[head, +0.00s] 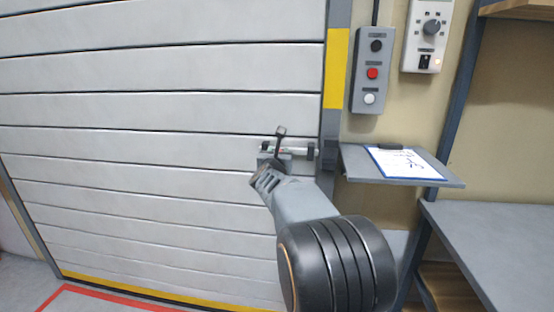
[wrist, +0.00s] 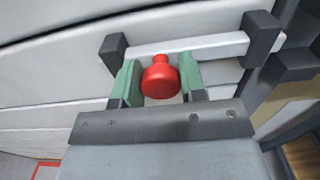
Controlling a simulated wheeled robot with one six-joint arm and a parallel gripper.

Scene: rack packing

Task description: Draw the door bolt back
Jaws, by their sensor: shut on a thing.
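The door bolt is a pale bar (wrist: 222,46) lying across the slatted door in two dark brackets. Its red knob (wrist: 160,80) stands out from the bar towards me. My gripper (wrist: 160,72) has its green-lined fingers on either side of the knob, shut on it. In the head view my gripper (head: 276,153) is at the bolt (head: 300,151) by the door's right edge and hides part of it. A dark keeper (wrist: 289,66) is on the frame to the right. I cannot tell whether the bar's end reaches into it.
The large white slatted door (head: 150,120) fills the left. Right of it are a button box (head: 371,72), a control panel with a dial (head: 427,38), a small shelf (head: 356,167) with a clipboard (head: 402,163), and a grey bench (head: 500,235) lower down.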

